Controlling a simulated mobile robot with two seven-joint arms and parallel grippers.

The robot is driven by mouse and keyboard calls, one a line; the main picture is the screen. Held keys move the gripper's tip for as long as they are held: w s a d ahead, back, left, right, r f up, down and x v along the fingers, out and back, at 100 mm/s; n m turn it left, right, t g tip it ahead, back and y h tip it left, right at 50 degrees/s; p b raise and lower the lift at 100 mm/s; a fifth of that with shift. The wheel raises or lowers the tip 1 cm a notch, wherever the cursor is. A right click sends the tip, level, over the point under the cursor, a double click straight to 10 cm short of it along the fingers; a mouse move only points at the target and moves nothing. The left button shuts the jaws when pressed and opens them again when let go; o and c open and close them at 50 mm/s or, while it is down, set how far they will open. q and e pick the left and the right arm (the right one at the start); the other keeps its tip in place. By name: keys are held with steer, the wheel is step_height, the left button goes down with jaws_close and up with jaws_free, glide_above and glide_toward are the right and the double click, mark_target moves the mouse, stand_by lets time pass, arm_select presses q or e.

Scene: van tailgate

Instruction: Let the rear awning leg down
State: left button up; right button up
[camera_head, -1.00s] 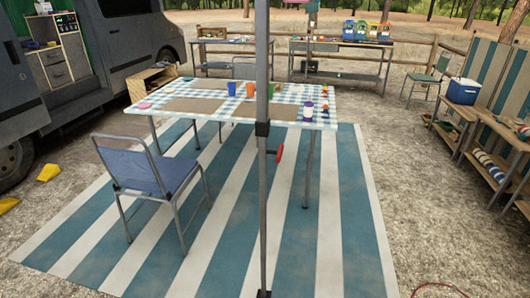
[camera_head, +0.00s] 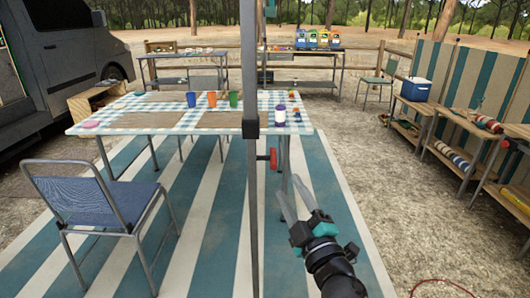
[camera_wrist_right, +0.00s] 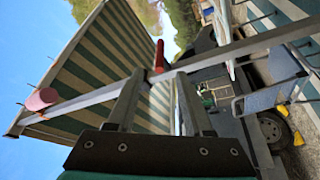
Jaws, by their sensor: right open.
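The awning leg (camera_head: 249,200) is a grey upright pole in the middle of the head view, with a dark collar (camera_head: 250,124). A red knob (camera_head: 273,158) sticks out from its right side. My right gripper (camera_head: 291,186) is open, just right of the pole and below the knob. In the right wrist view the pole (camera_wrist_right: 240,47) runs diagonally beyond the fingers of my right gripper (camera_wrist_right: 160,75). The red knob (camera_wrist_right: 159,57) stands between and just past the fingertips; no contact can be made out. My left gripper is out of view.
A table with a checked cloth (camera_head: 155,104) and cups stands behind the pole. A blue chair (camera_head: 85,205) is at the left on a striped mat (camera_head: 215,255). The striped awning (camera_wrist_right: 105,65) shows in the right wrist view.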

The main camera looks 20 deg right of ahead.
mark_target(271, 152)
steer(key=b+x, duration=0.1)
steer(key=x, duration=1.2)
steer(key=shift+w, duration=0.4)
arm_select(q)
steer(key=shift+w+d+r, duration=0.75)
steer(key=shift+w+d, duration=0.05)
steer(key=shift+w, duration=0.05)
arm_select(e)
steer(key=shift+w+r, duration=0.15)
steer(key=shift+w, duration=0.1)
steer(key=c, duration=0.7)
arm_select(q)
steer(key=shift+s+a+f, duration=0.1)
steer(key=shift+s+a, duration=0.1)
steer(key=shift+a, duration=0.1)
arm_select(e)
jaws_close()
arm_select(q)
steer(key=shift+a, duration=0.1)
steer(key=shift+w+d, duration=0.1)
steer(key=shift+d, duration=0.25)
arm_select(e)
steer(key=shift+r, duration=0.15)
